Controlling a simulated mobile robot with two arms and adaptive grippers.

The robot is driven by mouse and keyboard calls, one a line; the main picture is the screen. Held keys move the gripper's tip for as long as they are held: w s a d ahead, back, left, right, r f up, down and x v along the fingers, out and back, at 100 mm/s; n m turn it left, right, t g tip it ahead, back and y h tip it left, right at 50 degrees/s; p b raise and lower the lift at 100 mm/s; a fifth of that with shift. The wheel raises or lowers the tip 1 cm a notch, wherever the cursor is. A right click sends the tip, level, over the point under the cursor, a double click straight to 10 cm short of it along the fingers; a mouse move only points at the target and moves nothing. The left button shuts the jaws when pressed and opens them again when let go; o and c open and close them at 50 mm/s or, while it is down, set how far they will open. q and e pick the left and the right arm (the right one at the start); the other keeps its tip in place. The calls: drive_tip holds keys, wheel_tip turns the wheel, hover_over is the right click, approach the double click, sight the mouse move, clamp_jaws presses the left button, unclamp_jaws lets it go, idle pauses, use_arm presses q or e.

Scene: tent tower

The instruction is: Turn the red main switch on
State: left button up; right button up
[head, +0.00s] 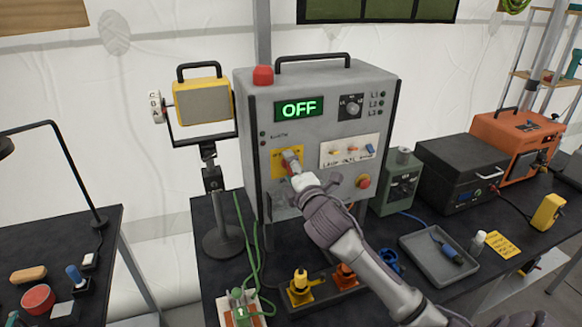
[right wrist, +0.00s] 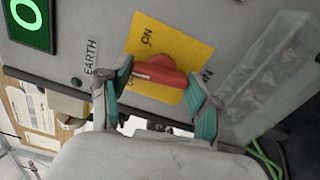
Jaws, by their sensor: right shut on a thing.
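The red main switch (right wrist: 158,72) is a red handle on a yellow plate (right wrist: 178,45) on the front of a grey control box (head: 305,92). The yellow plate also shows in the head view (head: 277,168). The handle lies crosswise to the ON lettering. My left gripper is out of view.
A red button (head: 364,181) sits low on the box, right of my right gripper. A work lamp (head: 203,101) stands left of the box. A grey tray (head: 438,256) and a dark case (head: 462,173) are to the right. Green cables (head: 243,240) hang at the left.

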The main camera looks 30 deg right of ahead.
drive_tip(key=m+p, duration=0.1)
drive_tip(key=m, duration=0.4)
drive_tip(key=shift+m, duration=0.3)
drive_tip(key=shift+m+p, duration=0.55)
drive_tip(key=shift+m, duration=1.75)
drive_tip(key=o, duration=1.1)
drive_tip(key=shift+o, duration=0.2)
drive_tip(key=shift+s, duration=0.1)
drive_tip(key=v, duration=1.2)
drive_tip(key=shift+d+f, duration=0.1)
